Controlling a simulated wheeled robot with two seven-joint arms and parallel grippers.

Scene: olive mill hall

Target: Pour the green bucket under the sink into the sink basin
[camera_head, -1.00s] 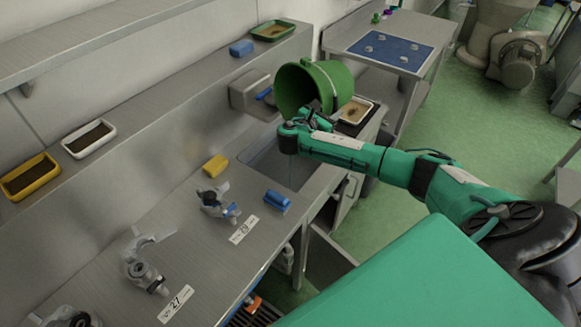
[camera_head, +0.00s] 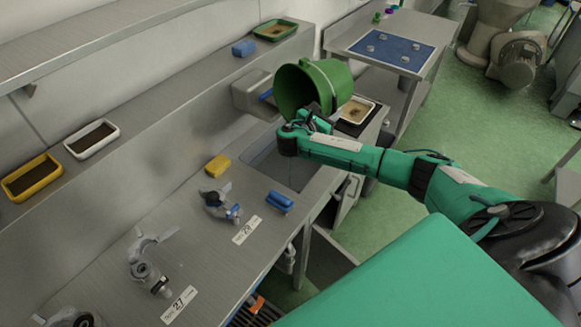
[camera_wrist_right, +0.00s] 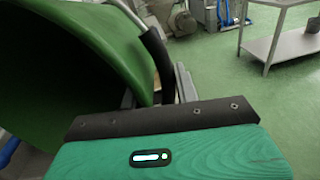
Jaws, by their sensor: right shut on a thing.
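The green bucket (camera_head: 312,88) is held in the air above the far end of the sink basin (camera_head: 284,165). It is tipped on its side, its mouth facing left and toward me. My right gripper (camera_head: 312,118) is shut on the bucket at its near side; in the right wrist view the bucket (camera_wrist_right: 60,60) fills the upper left, with a dark handle grip beside the jaws. The basin is a grey recess in the steel counter, partly hidden by my right arm. No stream from the bucket can be made out. My left gripper is not in view.
A yellow sponge (camera_head: 217,166) and a blue block (camera_head: 279,202) lie beside the basin. Tap-like metal fittings (camera_head: 219,205) stand on the counter. Trays line the back ledge, including a white one (camera_head: 91,139).

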